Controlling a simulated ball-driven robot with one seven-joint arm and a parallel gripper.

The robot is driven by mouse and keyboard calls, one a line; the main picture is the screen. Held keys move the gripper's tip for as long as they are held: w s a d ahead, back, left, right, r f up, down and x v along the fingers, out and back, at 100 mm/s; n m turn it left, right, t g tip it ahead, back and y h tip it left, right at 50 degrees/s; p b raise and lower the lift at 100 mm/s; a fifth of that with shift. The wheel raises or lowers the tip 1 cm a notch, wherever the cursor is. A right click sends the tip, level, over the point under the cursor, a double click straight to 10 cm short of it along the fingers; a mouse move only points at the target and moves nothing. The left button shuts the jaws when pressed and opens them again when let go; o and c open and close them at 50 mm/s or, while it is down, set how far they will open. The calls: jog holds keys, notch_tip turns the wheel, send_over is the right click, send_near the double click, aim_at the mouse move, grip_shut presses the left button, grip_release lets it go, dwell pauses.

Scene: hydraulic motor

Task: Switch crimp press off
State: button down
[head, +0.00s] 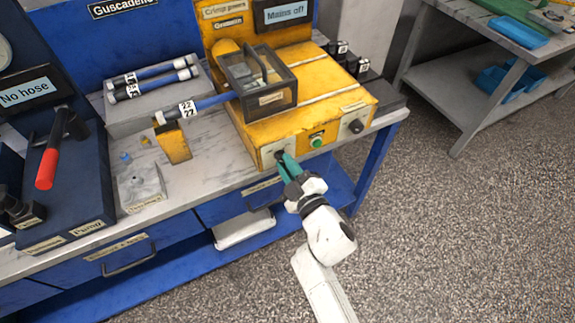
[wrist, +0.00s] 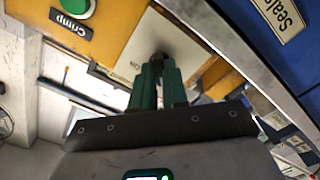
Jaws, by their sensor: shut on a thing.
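The yellow crimp press (head: 330,112) stands on the bench, and a dark display (head: 284,11) above it reads "Mains off". Its front has a black switch knob (head: 279,154) at the left, a green button (head: 317,141) in the middle and a black knob (head: 355,126) at the right. My gripper (head: 283,160) is at the left knob, with its green fingers shut on it. In the wrist view the fingers (wrist: 157,72) close around the dark knob (wrist: 161,56) on a pale plate. The fingers hide much of the knob, so I cannot tell its exact setting.
A clear-walled guard box (head: 262,84) sits on the press, with a blue hose (head: 212,102) running into it. A yellow block (head: 174,144) and a grey tray of hoses (head: 150,112) stand to the left. The floor (head: 460,240) at right is clear.

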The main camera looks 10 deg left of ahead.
jog(key=shift+f, duration=0.1)
jog(key=c, duration=1.1)
grip_release()
jog(key=shift+c, duration=0.2)
jog(key=p+v, duration=0.3)
jog(key=v, duration=0.8)
jog(key=shift+w, duration=0.1)
